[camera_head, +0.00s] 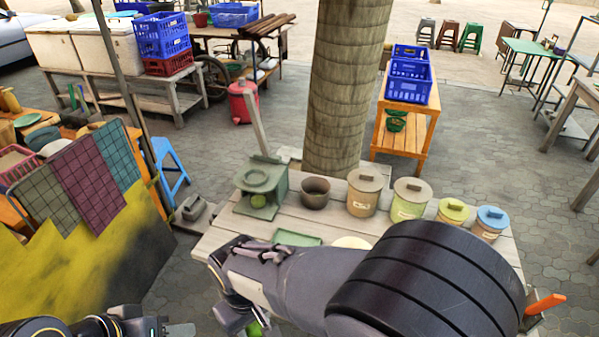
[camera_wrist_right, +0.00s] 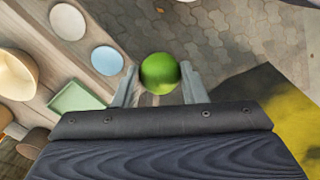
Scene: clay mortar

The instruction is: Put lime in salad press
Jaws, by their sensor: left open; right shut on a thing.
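The salad press (camera_head: 254,178) is a grey-green device at the back left of the plank table, with a raised lever. A round green thing (camera_head: 258,200) shows in its front opening. My right gripper (camera_wrist_right: 160,88) is shut on a lime (camera_wrist_right: 160,73), which sits between its two fingertips. In the head view this lime (camera_head: 254,329) shows at the bottom edge, in front of the press and partly hidden. My left gripper (camera_head: 178,330) is at the bottom left, partly cut off, open, apart from the table items.
A dark bowl (camera_head: 315,191) stands right of the press, then several lidded canisters (camera_head: 365,192). A green tray (camera_head: 297,238) lies in front of the press. My right arm covers much of the table's front. A blue stool (camera_head: 170,165) stands left of the table.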

